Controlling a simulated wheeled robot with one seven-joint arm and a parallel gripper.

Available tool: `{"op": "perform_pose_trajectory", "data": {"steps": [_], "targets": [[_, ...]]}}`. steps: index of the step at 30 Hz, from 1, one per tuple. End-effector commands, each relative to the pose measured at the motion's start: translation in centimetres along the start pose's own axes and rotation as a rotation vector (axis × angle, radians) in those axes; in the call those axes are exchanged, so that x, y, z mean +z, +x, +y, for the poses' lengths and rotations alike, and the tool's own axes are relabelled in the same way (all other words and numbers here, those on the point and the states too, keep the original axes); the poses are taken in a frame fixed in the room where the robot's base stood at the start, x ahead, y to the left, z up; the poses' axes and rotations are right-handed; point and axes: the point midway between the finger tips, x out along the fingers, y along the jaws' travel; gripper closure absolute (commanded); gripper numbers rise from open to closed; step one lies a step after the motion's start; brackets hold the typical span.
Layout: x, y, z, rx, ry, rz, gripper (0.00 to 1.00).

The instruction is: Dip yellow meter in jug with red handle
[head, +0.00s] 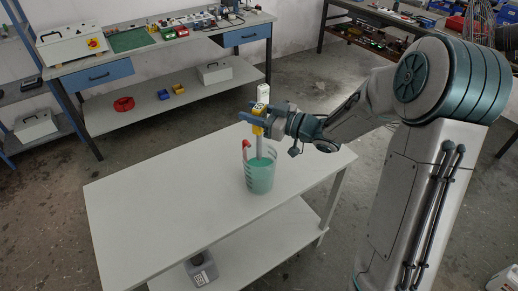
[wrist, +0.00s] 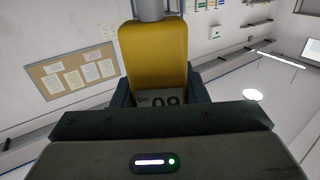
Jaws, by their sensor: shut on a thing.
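The yellow meter (head: 259,109) is held upright in my gripper (head: 259,124), which is shut on it. Its pale top sticks up above the jaws and a grey probe (head: 259,146) points down below them. The clear jug (head: 260,180) with a red handle (head: 246,149) stands on the white table and holds green liquid. The probe's lower end appears inside the jug's mouth; I cannot tell how deep it is in the liquid. In the wrist view the yellow meter (wrist: 153,50) fills the space between the jaws, with its display partly showing.
The white table (head: 140,205) is clear around the jug. A grey device (head: 201,268) sits on its lower shelf. A workbench (head: 150,50) with boxes and tools stands behind, with a red ring (head: 124,104) and small bins on its shelf.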

Motion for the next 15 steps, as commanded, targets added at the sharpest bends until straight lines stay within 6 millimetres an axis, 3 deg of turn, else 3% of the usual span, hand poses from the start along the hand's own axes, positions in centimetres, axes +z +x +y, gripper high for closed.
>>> {"op": "perform_pose_trajectory", "data": {"steps": [1,15], "targets": [[-1.0,0.0,0.0,0.0,-0.001,0.0,0.84],[-5.7,0.0,0.0,0.0,-0.002,0.0,0.84]]}}
